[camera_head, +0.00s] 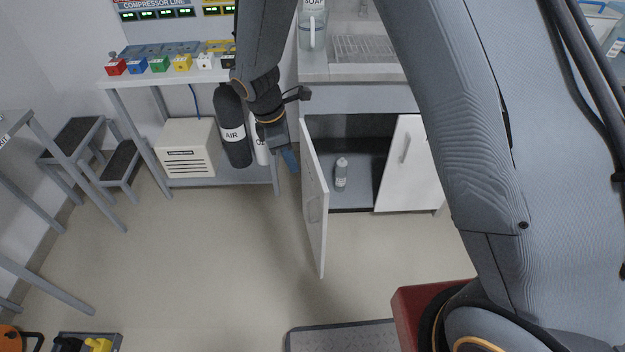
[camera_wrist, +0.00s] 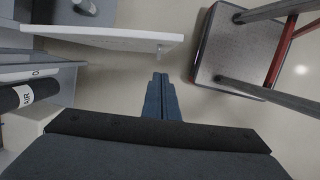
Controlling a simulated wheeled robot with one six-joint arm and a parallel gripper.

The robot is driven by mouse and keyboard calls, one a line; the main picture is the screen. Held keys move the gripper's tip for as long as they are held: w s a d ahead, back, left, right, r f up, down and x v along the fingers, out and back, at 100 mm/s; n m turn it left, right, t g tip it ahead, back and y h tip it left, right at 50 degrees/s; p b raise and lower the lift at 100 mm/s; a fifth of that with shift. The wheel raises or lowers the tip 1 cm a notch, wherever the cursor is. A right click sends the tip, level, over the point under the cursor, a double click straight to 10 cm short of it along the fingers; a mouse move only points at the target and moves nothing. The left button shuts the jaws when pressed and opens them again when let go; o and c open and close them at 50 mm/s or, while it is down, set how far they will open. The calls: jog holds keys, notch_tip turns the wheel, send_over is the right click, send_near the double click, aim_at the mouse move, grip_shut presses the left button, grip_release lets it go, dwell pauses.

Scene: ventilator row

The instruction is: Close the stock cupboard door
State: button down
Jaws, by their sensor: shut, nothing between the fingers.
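The stock cupboard's left door (camera_head: 315,197) stands wide open, swung out toward the camera from its hinge side on the left. In the wrist view the open door (camera_wrist: 105,37) runs across the upper left. The cupboard's right door (camera_head: 403,162) is closed. A bottle (camera_head: 341,173) stands inside the open half. My gripper (camera_head: 289,160) is to the left of the open door, near its hinge end, apart from it in the picture. In the wrist view my gripper's blue fingers (camera_wrist: 161,82) are together and empty, with the door beyond them.
Black AIR cylinder (camera_head: 231,125) and a white box (camera_head: 187,147) stand under the bench at left. A step stool (camera_head: 90,150) is by the left wall. The floor before the door is clear.

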jog(key=d+f+p, duration=0.1)
jog(key=d+f, duration=0.1)
jog(key=f, duration=0.3)
jog(key=w+d+f+p, duration=0.1)
jog(key=d+f+p, duration=0.1)
jog(key=f, duration=0.3)
jog(key=shift+w+d+f+n, duration=0.15)
jog(key=shift+d+n, duration=0.25)
jog(key=shift+d, duration=0.35)
